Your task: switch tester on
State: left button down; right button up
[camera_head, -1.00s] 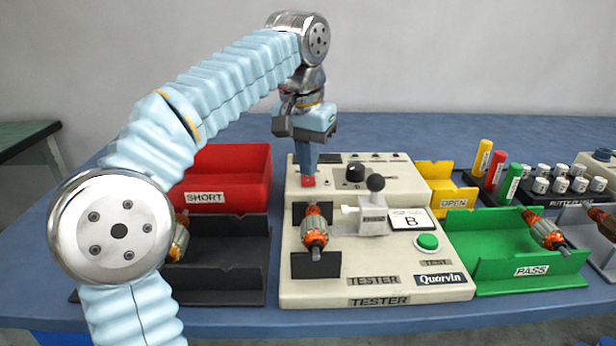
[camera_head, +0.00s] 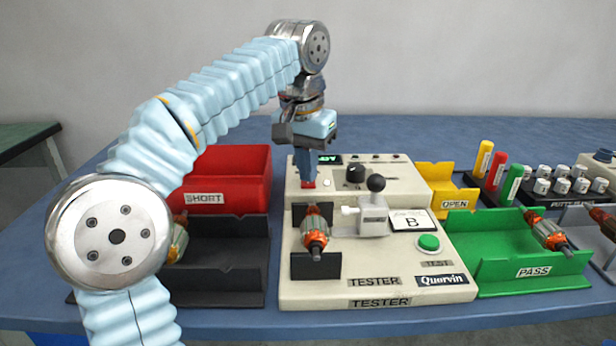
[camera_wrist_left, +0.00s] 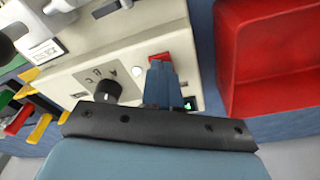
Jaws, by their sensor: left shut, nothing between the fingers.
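The tester (camera_head: 376,290) is a cream box on the blue table, with a raised rear panel, a black knob (camera_head: 355,172) and a green button (camera_head: 428,242). A small display (camera_head: 330,158) on the rear panel is lit green; its lit edge also shows in the left wrist view (camera_wrist_left: 189,104). My left gripper (camera_head: 309,181) is shut and empty, pointing down at the red switch (camera_head: 309,185) at the panel's left. In the left wrist view the fingertips (camera_wrist_left: 160,62) touch or nearly touch the red switch (camera_wrist_left: 159,57), partly hiding it. My right gripper is not in view.
An armature (camera_head: 314,232) rests in the tester's black cradle beside a lever clamp (camera_head: 374,212). The red SHORT bin (camera_head: 235,165) stands left, the yellow OPEN bin (camera_head: 440,172) and green PASS tray (camera_head: 500,285) right. Coloured markers and putty pots stand at far right.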

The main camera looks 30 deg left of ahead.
pick_arm(q)
notch_tip(320, 180, up, 3)
jog(key=shift+f+p, duration=0.1)
jog(key=shift+p, duration=1.15)
jog(key=shift+r, duration=0.95)
notch_tip(320, 180, up, 2)
jog(key=shift+r, duration=0.1)
